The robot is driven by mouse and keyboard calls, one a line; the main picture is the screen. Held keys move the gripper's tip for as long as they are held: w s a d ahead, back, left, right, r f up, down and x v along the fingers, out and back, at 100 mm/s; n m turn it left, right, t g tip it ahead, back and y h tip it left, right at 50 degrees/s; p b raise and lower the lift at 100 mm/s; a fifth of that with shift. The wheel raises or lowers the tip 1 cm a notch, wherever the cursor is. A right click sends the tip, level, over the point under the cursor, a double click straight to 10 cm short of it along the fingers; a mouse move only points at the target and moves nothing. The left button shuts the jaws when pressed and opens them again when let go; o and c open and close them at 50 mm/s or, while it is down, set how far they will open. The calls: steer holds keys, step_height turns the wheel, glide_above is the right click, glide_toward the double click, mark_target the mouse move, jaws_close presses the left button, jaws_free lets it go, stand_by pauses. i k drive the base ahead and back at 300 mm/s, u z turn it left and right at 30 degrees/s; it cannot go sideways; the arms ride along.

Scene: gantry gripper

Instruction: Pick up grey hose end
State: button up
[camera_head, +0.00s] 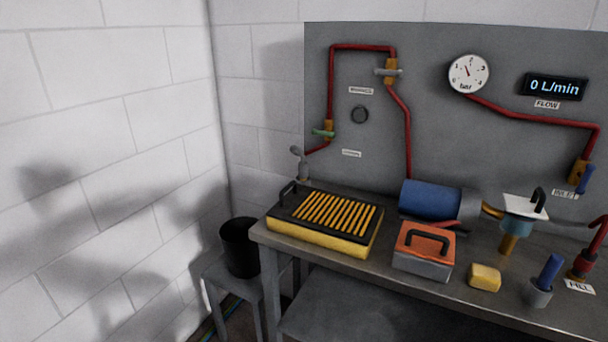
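I cannot make out a grey hose end for certain. A small grey tap-like fitting (300,163) stands upright at the back left of the bench, below the red pipe; I cannot tell whether it is a hose end. My gripper is not in view.
The metal bench (375,277) holds a yellow-black slatted box (325,221), an orange-lidded toolbox (424,250), a blue cylinder (430,198), a yellow block (485,277) and a grey cup (538,292). A black bucket (239,248) stands on a low stool left. A grey panel (450,140) with red pipes stands behind.

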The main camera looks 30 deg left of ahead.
mark_target(303, 168)
steer(key=u, duration=0.5)
steer(key=k, duration=1.2)
steer(key=u, duration=1.4)
steer(key=i, duration=1.15)
steer(key=u, duration=0.4)
steer(key=i, duration=1)
steer(key=z, duration=1)
steer(key=i, duration=1)
steer(key=z, duration=0.75)
